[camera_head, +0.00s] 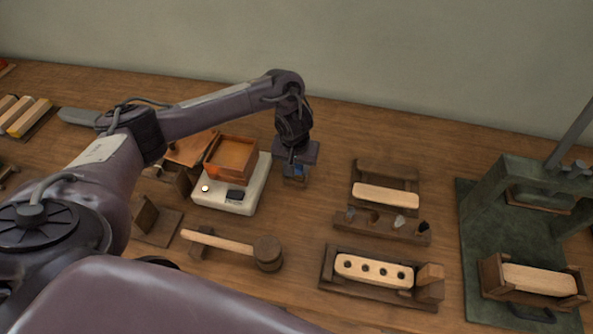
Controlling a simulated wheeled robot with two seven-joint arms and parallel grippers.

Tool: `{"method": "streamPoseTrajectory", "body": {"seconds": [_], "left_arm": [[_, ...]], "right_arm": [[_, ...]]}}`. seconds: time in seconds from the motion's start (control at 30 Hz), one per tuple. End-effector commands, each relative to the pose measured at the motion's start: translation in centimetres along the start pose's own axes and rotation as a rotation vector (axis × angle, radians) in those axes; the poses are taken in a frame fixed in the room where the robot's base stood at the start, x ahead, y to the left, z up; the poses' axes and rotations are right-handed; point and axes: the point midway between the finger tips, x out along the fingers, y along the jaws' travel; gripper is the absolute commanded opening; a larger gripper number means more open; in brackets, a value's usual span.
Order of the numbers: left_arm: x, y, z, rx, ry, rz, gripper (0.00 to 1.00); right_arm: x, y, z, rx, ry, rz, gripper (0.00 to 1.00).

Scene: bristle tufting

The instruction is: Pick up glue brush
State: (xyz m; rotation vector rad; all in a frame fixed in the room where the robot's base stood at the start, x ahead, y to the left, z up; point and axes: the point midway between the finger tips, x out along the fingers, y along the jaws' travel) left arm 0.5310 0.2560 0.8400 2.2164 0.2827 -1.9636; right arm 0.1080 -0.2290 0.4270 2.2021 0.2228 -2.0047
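I cannot make out a glue brush for certain in the head view. My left arm reaches in from the left, and my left gripper (296,173) points down over the middle of the bench, right of the white scale. A small blue patch shows at its fingers. The fingers are too small and dark to tell whether they are open or shut, or whether they hold anything. My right gripper is not in view.
On the wooden bench (300,300) are a white scale (250,195) bearing an orange-brown box (232,157), a mallet (267,252), a drilled wooden block (373,270) in a holder, and a green press (480,220) at right. Bare bench lies behind the gripper, before the wall.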

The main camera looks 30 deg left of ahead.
Motion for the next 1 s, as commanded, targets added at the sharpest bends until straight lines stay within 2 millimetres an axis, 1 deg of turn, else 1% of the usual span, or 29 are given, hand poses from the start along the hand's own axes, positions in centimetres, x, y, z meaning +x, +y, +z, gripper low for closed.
{"method": "streamPoseTrajectory", "body": {"seconds": [0.03,0.13,0.17,0.4,0.57,0.7,0.83,1.0], "left_arm": [[0.0,0.0,0.0,0.000,0.000,0.000,0.28],[0.0,0.0,0.0,0.000,0.000,0.000,0.15],[0.0,0.0,0.0,0.000,0.000,0.000,0.14],[-0.1,0.0,0.0,0.000,0.001,0.001,0.14],[-1.1,0.1,-0.2,-0.001,0.002,0.002,0.14],[-3.1,0.0,-0.5,0.000,0.005,0.002,0.14],[-7.2,0.0,-1.1,0.001,0.007,0.000,0.14],[-12.0,0.0,-1.7,0.002,0.008,0.000,0.14]], "right_arm": [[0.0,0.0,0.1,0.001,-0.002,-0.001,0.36],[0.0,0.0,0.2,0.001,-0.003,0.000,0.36],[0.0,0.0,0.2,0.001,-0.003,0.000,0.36],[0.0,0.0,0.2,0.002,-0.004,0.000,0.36],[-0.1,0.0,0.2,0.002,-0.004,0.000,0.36],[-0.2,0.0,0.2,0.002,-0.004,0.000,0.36],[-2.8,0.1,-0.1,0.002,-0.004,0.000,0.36],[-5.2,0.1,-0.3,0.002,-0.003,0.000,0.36]]}}
